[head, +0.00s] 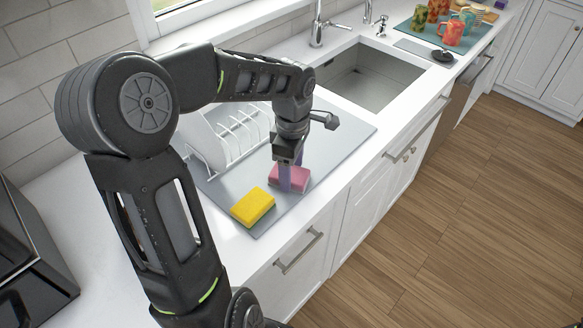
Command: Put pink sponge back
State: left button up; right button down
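A pink sponge (273,182) lies on the grey mat (345,128) on the counter, near the mat's front edge. My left gripper (291,182) points down right at the pink sponge, and its fingers cover part of the sponge. I cannot tell whether the fingers are closed on the sponge or only beside or over it. A yellow sponge (253,206) lies on the mat just left of and nearer than the pink one. My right gripper is not in view.
A white dish rack (236,140) with a plate stands behind the gripper. The sink (368,78) and faucet (317,30) are beyond the mat. Colourful mugs (451,33) stand on a teal mat at the far right. A dark appliance (28,250) is at the left.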

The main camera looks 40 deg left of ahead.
pick_arm(q)
jog(key=shift+o, duration=0.9)
jog(key=shift+r, duration=0.1)
notch_tip(320, 180, up, 12)
jog(key=b, duration=0.1)
jog(key=shift+d, duration=0.1)
dwell(1.5)
